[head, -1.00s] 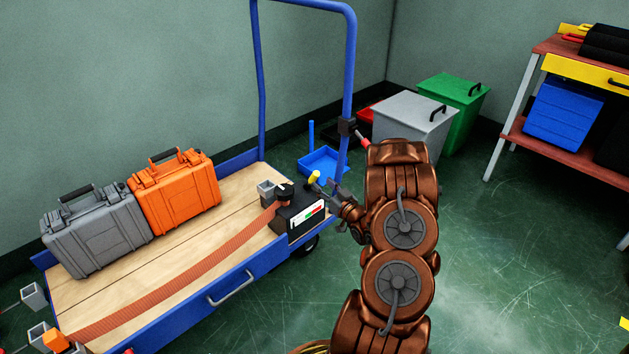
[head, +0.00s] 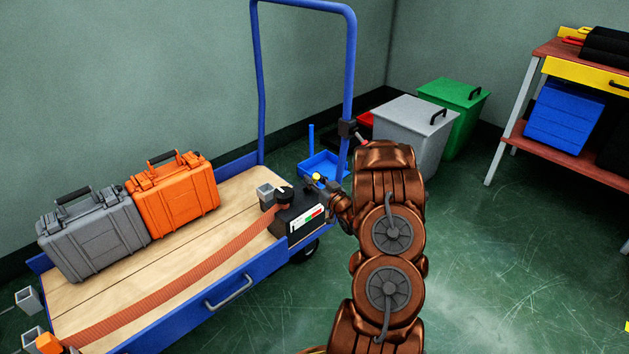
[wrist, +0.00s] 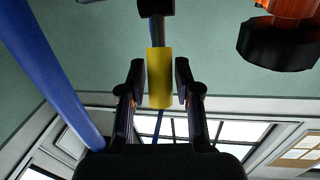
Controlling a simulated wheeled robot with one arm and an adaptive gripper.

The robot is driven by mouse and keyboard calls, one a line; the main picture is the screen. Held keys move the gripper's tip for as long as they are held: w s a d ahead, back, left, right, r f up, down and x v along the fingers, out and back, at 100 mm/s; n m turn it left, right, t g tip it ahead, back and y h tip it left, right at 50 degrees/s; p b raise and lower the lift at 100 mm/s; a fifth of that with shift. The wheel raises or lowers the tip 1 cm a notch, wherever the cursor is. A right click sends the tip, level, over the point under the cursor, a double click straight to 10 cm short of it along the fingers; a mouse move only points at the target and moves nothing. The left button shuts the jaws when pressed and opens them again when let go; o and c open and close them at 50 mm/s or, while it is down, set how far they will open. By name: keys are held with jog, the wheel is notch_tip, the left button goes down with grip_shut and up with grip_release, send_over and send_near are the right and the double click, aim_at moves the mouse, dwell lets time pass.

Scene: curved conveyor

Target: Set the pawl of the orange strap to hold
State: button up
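The orange strap (head: 200,278) runs along the cart bed to a black ratchet box (head: 289,222) at the cart's right end. The box has a round knob (head: 284,193) on top and a white label with green and red marks. A lever with a yellow grip (head: 316,177) sticks out above the box; the yellow grip also shows in the wrist view (wrist: 159,78). My gripper (head: 322,184) is at this grip. The pawl itself cannot be told apart.
A grey case (head: 92,232) and an orange case (head: 173,190) stand on the cart bed (head: 110,285). The cart's blue push handle (head: 349,70) rises close behind my gripper. A grey bin (head: 408,132) and a green bin (head: 455,110) stand behind.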

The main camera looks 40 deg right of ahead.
grip_shut()
